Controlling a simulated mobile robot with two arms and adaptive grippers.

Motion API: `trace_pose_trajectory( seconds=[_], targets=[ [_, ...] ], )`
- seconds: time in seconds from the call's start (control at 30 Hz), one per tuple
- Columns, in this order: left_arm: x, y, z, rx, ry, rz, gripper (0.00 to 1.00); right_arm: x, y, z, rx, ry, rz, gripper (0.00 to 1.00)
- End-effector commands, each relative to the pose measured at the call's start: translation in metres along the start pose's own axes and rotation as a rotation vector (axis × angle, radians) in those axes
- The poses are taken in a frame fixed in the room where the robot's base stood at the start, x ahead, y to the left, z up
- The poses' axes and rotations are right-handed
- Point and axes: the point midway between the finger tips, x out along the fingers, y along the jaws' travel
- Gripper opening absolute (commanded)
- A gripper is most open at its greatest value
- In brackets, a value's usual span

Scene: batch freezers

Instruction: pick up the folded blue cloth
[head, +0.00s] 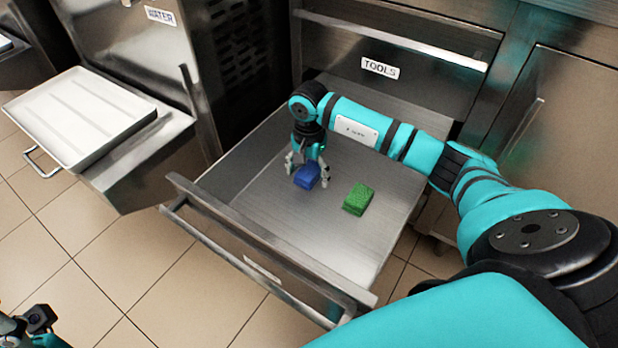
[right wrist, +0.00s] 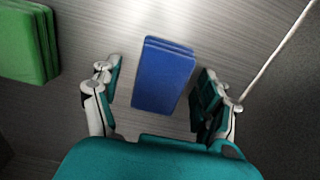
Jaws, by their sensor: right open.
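The folded blue cloth (head: 307,176) lies in the open drawer marked TOOLS (head: 262,190). In the right wrist view the cloth (right wrist: 163,77) shows stacked layers and lies between the open fingers. My right gripper (head: 307,178) points down over the cloth, with a finger on either side; in the right wrist view the gripper (right wrist: 155,95) shows a gap between each finger and the cloth. I cannot tell how far above the drawer floor the fingertips are. Part of my left arm (head: 32,325) shows at the lower left of the head view; its fingers are not seen.
A folded green cloth (head: 358,198) lies in the drawer, to the right of the blue one; it also shows in the right wrist view (right wrist: 25,42). The drawer's front wall and handle (head: 260,245) border the near side. A white tray (head: 80,115) sits at the left.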

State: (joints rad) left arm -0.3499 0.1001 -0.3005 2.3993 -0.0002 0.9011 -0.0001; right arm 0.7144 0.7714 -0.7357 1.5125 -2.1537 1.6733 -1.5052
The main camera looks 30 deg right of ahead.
Motion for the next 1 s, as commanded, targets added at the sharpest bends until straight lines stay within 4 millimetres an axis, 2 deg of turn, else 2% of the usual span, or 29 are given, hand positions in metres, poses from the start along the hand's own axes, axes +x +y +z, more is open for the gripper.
trace_pose_trajectory(
  seconds=[0.17,0.2,0.63,1.0],
  targets=[
    [0.0004,0.0001,0.0001,0.000,-0.001,0.000,0.42,-0.0006,-0.0004,-0.0003,0.000,0.001,-0.002,0.77],
    [0.0004,0.0001,0.0001,0.000,-0.001,0.000,0.42,-0.0006,-0.0004,-0.0003,0.000,0.001,-0.002,0.74],
    [0.0003,0.0001,0.0002,0.000,-0.002,0.000,0.42,-0.0008,-0.0003,-0.0004,0.000,0.001,-0.002,0.18],
    [0.0038,0.0000,-0.0006,0.000,-0.002,0.000,0.42,-0.0072,-0.0006,-0.0008,0.000,0.002,-0.003,0.17]
  ],
)
